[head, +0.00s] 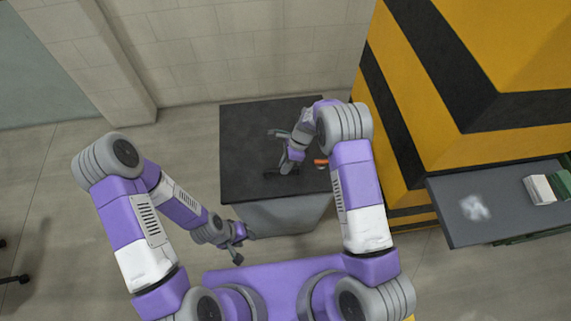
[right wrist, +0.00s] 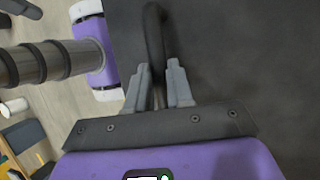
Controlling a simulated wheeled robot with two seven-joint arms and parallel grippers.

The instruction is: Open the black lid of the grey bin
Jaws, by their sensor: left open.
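The grey bin (head: 282,217) stands against the back wall. Its flat black lid (head: 245,135) lies on top and looks closed. A dark curved handle (right wrist: 153,28) rises from the lid in the right wrist view. My right gripper (right wrist: 157,72) is over the lid, its two grey fingers close on both sides of the handle and apparently shut on it. The arm partly hides the handle in the head view. My left gripper (head: 239,246) is open and empty, low in front of the bin's left side, apart from it.
A yellow-and-black striped machine (head: 470,60) stands close to the bin's right. Its grey shelf (head: 455,205) carries a white and a green item. A small orange-and-white object (head: 320,163) shows near the lid's right side. The floor left of the bin is clear.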

